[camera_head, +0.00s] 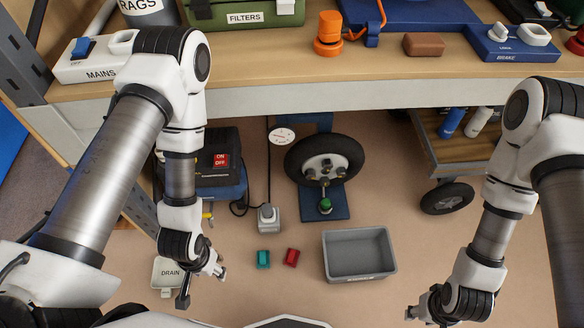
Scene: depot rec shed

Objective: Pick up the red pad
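The red pad (291,257) is a small red block lying flat on the tan floor in the lower middle of the head view. A similar teal pad (263,259) lies just left of it, apart from it. My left gripper (203,284) hangs left of both pads, its fingers spread and nothing between them. My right gripper (422,314) is at the lower right, well away from the red pad, near the bottom edge of the view. Its fingers are small and partly hidden, so I cannot tell its opening. Neither gripper touches a pad.
A grey open bin (360,277) stands right of the red pad and looks empty. Behind are a plug box (268,217), a wheel on a blue stand (326,208) and a trolley (452,150). A white DRAIN piece (168,273) lies beside my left gripper. A workbench (300,95) spans the back.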

